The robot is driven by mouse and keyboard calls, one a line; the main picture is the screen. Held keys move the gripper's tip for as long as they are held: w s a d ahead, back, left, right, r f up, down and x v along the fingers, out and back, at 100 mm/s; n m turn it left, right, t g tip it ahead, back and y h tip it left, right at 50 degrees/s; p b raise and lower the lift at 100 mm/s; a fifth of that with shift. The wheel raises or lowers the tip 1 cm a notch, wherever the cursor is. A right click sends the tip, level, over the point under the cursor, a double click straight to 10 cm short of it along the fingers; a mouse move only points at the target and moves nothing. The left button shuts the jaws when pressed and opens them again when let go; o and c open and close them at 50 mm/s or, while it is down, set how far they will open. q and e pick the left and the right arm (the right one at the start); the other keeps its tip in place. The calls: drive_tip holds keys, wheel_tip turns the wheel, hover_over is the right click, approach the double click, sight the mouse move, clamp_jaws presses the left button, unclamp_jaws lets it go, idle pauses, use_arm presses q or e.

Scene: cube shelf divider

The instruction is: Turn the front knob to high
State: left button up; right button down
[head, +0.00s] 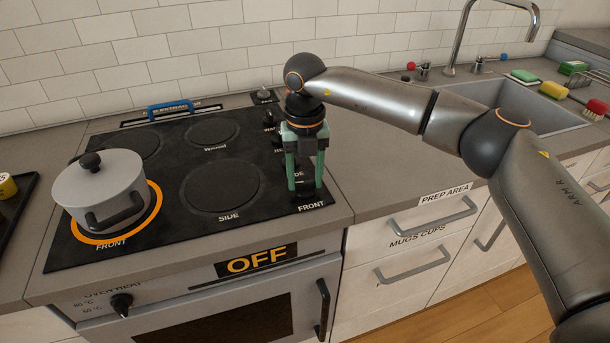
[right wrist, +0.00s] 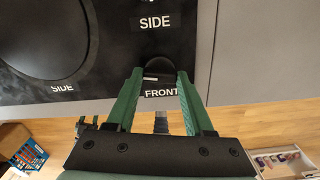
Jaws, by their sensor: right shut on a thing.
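The front knob (right wrist: 158,67) is a dark round knob above the white label FRONT (right wrist: 161,92), at the right edge of the black cooktop (head: 170,225). My right gripper (head: 305,193) points straight down over the cooktop's near right corner, its green fingers shut on this knob. In the right wrist view the fingertips (right wrist: 160,73) stand on either side of the knob. The knob's pointer is too hard to make out, so its setting cannot be told. The display (head: 256,262) on the stove front reads OFF. My left gripper is not in view.
A grey pot (head: 100,188) stands on the front left burner, inside an orange ring (head: 153,215). Other labelled knobs (head: 264,92) line the cooktop's right side, behind the gripper. The prep-area counter (head: 385,180) is clear; the sink (head: 525,105) is farther right.

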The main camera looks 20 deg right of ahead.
sight(305, 182)
drive_tip(key=shift+c, duration=1.4)
unclamp_jaws()
wheel_tip(305, 182, up, 13)
drive_tip(key=shift+f, duration=0.2)
